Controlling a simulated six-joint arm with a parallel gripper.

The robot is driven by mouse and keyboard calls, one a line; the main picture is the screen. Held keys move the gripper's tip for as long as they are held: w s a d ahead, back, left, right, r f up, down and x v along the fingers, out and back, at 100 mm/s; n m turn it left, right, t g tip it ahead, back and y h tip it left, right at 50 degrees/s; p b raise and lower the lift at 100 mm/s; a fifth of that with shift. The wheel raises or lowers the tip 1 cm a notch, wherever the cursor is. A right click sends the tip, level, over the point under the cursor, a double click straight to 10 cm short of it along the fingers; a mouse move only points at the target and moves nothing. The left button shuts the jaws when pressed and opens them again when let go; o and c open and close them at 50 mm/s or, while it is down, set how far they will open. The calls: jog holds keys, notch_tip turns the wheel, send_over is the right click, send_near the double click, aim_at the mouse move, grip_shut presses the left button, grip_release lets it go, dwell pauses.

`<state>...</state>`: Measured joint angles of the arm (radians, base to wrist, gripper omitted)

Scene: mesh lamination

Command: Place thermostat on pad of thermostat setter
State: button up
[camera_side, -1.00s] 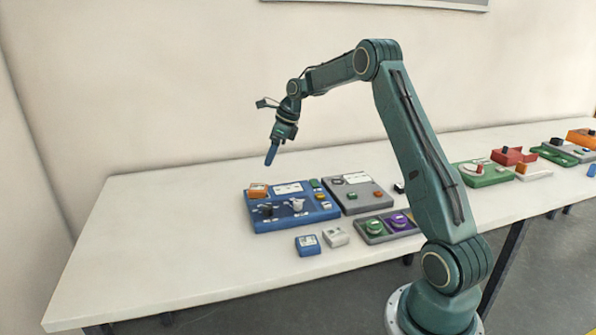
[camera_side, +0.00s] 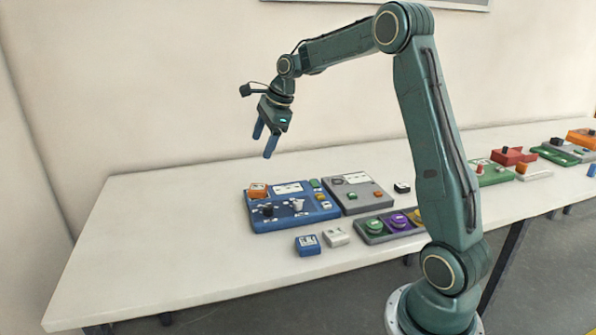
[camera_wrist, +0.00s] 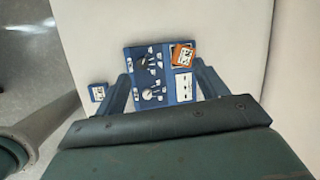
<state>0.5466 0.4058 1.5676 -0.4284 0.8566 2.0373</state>
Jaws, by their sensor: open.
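A blue panel (camera_side: 322,213) with knobs, switches and white labels lies on the table; it looks like the thermostat setter. An orange box with a pale face (camera_side: 257,190) sits on its back left corner. It also shows in the wrist view (camera_wrist: 183,55), slightly turned against the panel's edges. A small blue box with a white face (camera_side: 307,244) stands on the table in front of the panel. I cannot tell for sure which box is the thermostat. My gripper (camera_side: 263,147) is open and empty, well above the panel. In the wrist view the panel (camera_wrist: 158,97) shows between its fingers.
A small white box (camera_side: 336,237) stands right of the blue box. A grey panel (camera_side: 364,205) and a tray with round coloured pieces (camera_side: 375,238) lie to the right. More coloured devices stand at the far right. The table's left part (camera_side: 150,230) is clear.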

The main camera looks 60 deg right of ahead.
jog(key=s+a+r+n, duration=0.4)
jog(key=s+a+n, duration=0.2)
jog(key=s+a, duration=0.1)
jog(key=s+a+r+n, duration=0.4)
jog(key=s+a+n, duration=0.2)
jog(key=a, duration=0.1)
jog(key=s+a+f+n, duration=0.2)
jog(key=s+a+n, duration=0.1)
jog(key=s+n, duration=0.3)
jog(key=s+a+f+n+t+h, duration=0.1)
jog(key=s+a+f+n, duration=0.1)
jog(key=s+n, duration=0.5)
jog(key=s+a, duration=0.1)
jog(key=s, duration=0.3)
jog(key=shift+s, duration=0.25)
